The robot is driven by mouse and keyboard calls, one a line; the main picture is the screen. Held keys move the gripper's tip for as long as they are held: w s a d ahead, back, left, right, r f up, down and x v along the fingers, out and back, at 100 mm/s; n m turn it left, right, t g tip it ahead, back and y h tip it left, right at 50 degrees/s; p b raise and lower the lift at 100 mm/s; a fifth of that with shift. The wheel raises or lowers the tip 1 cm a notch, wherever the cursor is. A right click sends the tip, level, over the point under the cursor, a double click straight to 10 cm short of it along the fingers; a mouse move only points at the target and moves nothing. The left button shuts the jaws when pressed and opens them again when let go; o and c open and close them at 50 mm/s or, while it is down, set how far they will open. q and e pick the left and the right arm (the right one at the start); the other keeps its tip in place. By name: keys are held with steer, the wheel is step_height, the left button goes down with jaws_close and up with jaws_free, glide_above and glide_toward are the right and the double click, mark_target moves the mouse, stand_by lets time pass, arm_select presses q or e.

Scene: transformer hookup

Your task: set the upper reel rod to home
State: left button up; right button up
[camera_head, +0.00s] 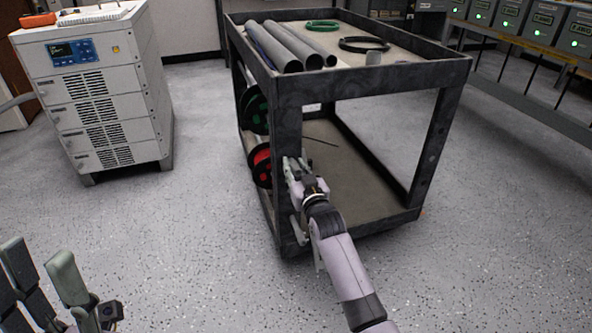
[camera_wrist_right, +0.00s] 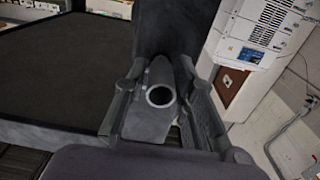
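A reel with green (camera_head: 254,112) hangs at the left side of the dark cart (camera_head: 345,74), above a reel with red (camera_head: 262,164). My right gripper (camera_head: 294,168) is at the cart's near corner post, about level with the red reel. In the right wrist view, a grey hollow rod end (camera_wrist_right: 160,96) lies between the spread fingers of this gripper (camera_wrist_right: 160,68). Small gaps seem to show beside it. I cannot tell which reel the rod belongs to. My left gripper (camera_head: 42,264) is open and empty at the lower left, away from the cart.
Grey pipes (camera_head: 291,46), a green cable coil (camera_head: 322,25) and a black coil (camera_head: 364,44) lie on the cart top. A white cabinet (camera_head: 97,91) stands left. A rack of grey boxes (camera_head: 545,22) is at upper right. The floor between cabinet and cart is clear.

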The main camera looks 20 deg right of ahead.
steer(key=shift+o, duration=0.6)
steer(key=shift+f, duration=0.15)
steer(key=shift+o, duration=0.9)
steer(key=s, duration=1.2)
steer(key=shift+d, duration=0.2)
